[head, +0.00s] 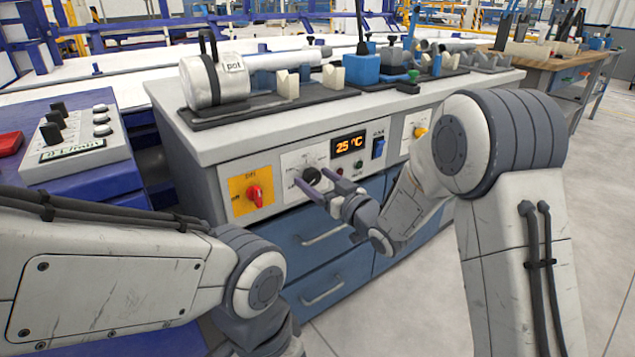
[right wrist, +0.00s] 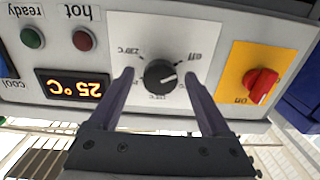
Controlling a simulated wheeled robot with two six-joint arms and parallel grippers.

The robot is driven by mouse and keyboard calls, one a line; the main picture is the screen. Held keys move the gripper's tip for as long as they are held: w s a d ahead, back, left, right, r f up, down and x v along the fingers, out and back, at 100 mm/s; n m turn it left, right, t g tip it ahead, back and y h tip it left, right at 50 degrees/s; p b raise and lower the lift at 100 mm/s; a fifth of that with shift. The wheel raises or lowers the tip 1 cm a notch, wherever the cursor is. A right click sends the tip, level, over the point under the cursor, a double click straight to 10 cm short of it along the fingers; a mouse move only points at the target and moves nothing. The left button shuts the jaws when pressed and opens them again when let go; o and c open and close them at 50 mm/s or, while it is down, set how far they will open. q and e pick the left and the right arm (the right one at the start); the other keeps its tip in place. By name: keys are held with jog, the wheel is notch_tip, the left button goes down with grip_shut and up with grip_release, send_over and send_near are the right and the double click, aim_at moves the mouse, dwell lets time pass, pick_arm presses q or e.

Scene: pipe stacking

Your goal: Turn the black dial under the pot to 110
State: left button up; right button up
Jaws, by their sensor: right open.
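The black dial (head: 312,175) sits on a white scale plate on the bench's front panel, below the white pot (head: 216,82). It also shows in the right wrist view (right wrist: 160,75), upside down, with a light pointer mark near the off label. My right gripper (head: 318,188) is open at the dial. In the right wrist view its two fingers (right wrist: 160,84) stand on either side of the dial, with gaps between. The orange display (head: 350,144) reads 25 °C. My left arm comes in from the left, but its gripper is out of view.
A red switch (head: 255,195) on a yellow plate is left of the dial. A blue switch (head: 378,148) is right of the display. Drawers (head: 322,235) with handles lie below the panel. Pipes and holders (head: 288,83) stand on the bench top.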

grip_shut()
jog(key=m+p, duration=0.4)
jog(key=m, duration=0.1)
jog(key=shift+r, duration=0.15)
jog(key=m+p, duration=0.2)
jog(key=m, duration=0.2)
jog(key=shift+p, duration=0.4)
jog(key=shift+m+p, duration=0.7)
jog(key=shift+m, duration=0.6)
jog(key=shift+f, duration=0.2)
